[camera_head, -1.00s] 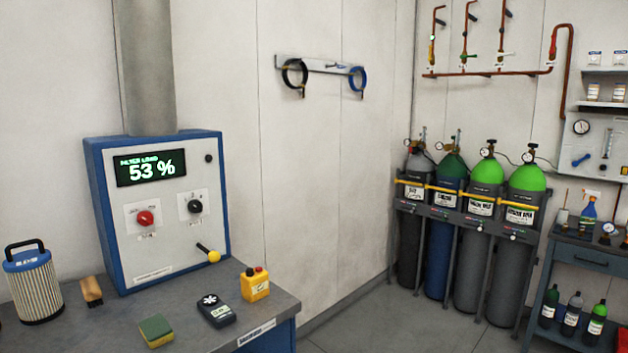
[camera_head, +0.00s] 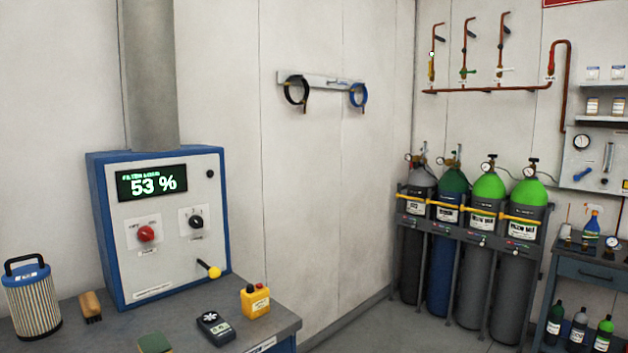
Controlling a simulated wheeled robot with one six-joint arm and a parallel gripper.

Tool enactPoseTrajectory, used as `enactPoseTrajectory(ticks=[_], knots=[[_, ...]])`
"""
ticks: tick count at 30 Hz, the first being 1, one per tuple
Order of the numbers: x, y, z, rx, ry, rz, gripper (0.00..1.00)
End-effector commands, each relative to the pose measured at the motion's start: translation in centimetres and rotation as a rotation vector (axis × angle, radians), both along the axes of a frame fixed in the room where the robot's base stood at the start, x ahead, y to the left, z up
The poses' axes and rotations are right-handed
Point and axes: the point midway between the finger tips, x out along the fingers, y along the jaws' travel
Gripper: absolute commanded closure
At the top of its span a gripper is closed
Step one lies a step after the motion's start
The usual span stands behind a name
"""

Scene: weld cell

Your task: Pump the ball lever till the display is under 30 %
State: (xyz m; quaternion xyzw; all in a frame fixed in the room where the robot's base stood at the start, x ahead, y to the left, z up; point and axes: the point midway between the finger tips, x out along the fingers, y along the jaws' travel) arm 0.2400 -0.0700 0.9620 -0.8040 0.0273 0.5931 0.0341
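A blue-framed control box (camera_head: 160,222) stands on the bench at the left. Its dark display (camera_head: 152,183) reads 53 % in pale green digits under a small label that looks like "filter load". The ball lever (camera_head: 209,269) is at the lower right of the box's front, a short dark rod with a yellow ball at its end, pointing down to the right. Above it are a red knob (camera_head: 146,234) and a black knob (camera_head: 195,221). My gripper is not in view.
On the bench (camera_head: 270,325) are a filter cartridge (camera_head: 34,302), a brush (camera_head: 90,305), a sponge (camera_head: 154,343), a dark handheld meter (camera_head: 215,327) and a yellow box (camera_head: 255,300). Gas cylinders (camera_head: 482,265) stand in a rack at the right. Floor shows between bench and rack.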

Motion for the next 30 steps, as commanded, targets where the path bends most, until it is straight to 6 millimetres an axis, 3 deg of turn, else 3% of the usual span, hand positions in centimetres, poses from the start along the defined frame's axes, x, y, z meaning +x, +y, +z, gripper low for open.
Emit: enactPoseTrajectory(ticks=[1, 6, 30], knots=[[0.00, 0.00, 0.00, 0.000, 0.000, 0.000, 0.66], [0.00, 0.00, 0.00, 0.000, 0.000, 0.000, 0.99], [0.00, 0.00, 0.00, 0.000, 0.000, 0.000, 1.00]])
